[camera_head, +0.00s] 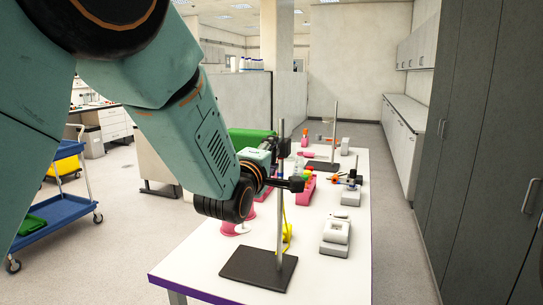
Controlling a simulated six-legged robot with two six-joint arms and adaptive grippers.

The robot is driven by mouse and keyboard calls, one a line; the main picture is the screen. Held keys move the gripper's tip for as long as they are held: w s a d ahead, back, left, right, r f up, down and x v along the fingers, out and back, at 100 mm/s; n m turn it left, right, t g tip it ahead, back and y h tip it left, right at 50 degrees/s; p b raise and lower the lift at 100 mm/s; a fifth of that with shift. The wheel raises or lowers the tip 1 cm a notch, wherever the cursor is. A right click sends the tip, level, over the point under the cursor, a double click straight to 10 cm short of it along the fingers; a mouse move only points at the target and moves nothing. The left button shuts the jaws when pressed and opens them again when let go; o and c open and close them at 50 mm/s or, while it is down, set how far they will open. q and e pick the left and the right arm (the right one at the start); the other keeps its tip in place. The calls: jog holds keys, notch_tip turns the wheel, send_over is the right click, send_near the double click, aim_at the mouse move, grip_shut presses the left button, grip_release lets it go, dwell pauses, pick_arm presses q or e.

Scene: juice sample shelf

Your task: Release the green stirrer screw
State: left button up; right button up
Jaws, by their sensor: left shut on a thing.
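My left arm comes in from the upper left and reaches out over the white table. My left gripper (278,148) is at its far end, close to the upright rod of the near stand (259,268). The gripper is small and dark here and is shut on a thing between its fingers. I cannot clearly make out the green stirrer screw, which the gripper and wrist seem to hide. A black clamp (296,184) sits on the rod just below the gripper. My right gripper does not show.
The white table (341,273) carries a grey device (335,237), a pink rack (306,190), a yellow cable (287,232) and a second stand (335,130) farther back. A blue cart (57,212) stands at left, dark cabinets (480,130) at right. The table's front right is clear.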

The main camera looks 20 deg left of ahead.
pick_arm(q)
jog(key=shift+r+n, duration=0.15)
jog(key=shift+n, duration=0.45)
jog(key=o, duration=1.2)
jog(key=shift+c, duration=0.2)
jog(key=s, duration=1.2)
jog(key=shift+a, duration=0.15)
